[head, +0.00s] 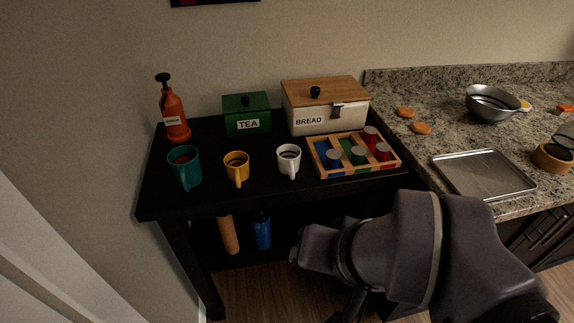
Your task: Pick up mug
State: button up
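Three mugs stand upright in a row along the front of the black table: a teal mug (186,170) at the left, a yellow mug (236,170) in the middle and a white mug (288,161) at the right. Their handles face the front, and dark contents or shadow show inside. My arm crosses the lower right of the picture, in front of the table and apart from the mugs. No gripper fingers can be made out. Nothing covers the mugs.
Behind the mugs on the black table (155,205) are an orange pump bottle (174,118), a green TEA box (246,120) and a BREAD box (325,104). A wooden divided tray (323,172) with several cans sits right of the white mug. A granite counter adjoins at right, holding a metal tray (482,172).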

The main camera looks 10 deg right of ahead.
aim_at(186, 172)
jog(key=i+u, duration=0.2)
jog(key=u, duration=0.3)
jog(key=i+l+u, duration=0.15)
jog(key=u, duration=0.3)
jog(key=i+l+u, duration=0.15)
jog(key=u, duration=0.35)
jog(key=i+l+u, duration=0.1)
jog(key=l+u, duration=0.15)
jog(key=u, duration=0.2)
jog(key=i+l+u, duration=0.1)
jog(key=l+u, duration=0.15)
jog(key=u, duration=0.25)
jog(key=l+u, duration=0.25)
jog(key=u, duration=0.2)
